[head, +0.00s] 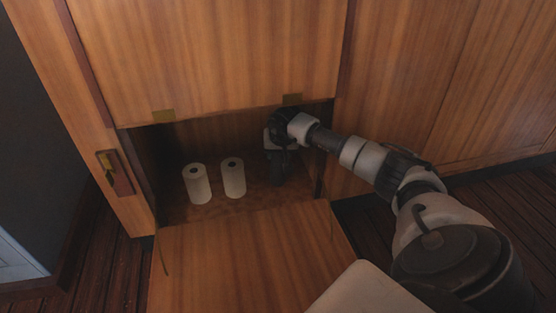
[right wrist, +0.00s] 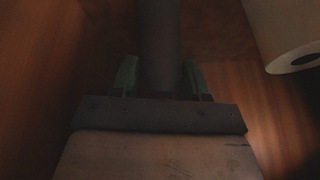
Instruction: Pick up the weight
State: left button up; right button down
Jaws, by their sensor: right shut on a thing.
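The weight looks like a dark grey upright cylinder (right wrist: 160,40) in the right wrist view, standing between the two fingers of my right gripper (right wrist: 160,80). In the head view my right gripper (head: 277,157) reaches into the right side of the open cabinet compartment. It is shut on the weight, which is hard to make out there in the shadow. I cannot tell whether the weight touches the compartment floor. My left gripper is not in view.
Two white paper rolls (head: 196,184) (head: 233,178) stand left of my gripper on the compartment floor (head: 240,203). The lowered flap (head: 240,255) lies in front. The cabinet's upper panel (head: 205,60) is close above my arm, and its right side wall is near.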

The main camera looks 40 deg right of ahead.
jog(key=shift+w+r, duration=0.1)
jog(key=shift+r, duration=0.05)
jog(key=shift+r, duration=0.1)
